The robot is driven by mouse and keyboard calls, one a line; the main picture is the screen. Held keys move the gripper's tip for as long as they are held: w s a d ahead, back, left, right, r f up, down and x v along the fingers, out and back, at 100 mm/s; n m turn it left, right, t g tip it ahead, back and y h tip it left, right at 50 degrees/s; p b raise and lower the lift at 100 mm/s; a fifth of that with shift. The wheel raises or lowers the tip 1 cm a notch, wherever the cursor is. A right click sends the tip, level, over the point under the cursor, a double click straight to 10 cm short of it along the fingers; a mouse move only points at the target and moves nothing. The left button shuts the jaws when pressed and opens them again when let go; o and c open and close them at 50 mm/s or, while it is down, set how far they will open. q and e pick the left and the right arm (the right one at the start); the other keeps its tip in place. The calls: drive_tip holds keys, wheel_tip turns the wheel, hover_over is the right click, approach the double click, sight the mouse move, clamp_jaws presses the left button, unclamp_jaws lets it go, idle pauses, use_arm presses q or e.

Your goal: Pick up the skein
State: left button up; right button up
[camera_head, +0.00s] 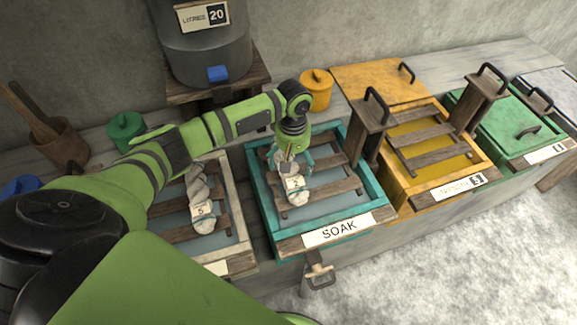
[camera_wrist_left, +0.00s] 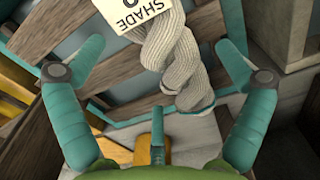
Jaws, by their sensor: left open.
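A pale grey twisted skein (camera_head: 293,196) with a white label lies on the wooden slats of the teal SOAK vat (camera_head: 257,206). A similar skein (camera_head: 203,208), its label marked 5, lies on the pale vat at left. My left gripper (camera_head: 291,160) is over the SOAK vat at the far end of its skein, partly covering it. The fingers appear clear of the skein. My right gripper is not in view.
A yellow vat (camera_head: 432,150) and a green-lidded vat (camera_head: 510,130) stand to the right. Wooden posts with dark handles (camera_head: 372,125) rise between vats. A grey tank (camera_head: 205,45) marked 20 litres stands behind. The pale floor in front is clear.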

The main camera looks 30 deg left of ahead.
sight(293, 163)
use_arm(q)
drive_tip(key=shift+w+f, duration=0.1)
drive_tip(key=shift+f, duration=1.4)
drive_tip(key=c, duration=1.2)
drive_tip(key=shift+r, duration=0.1)
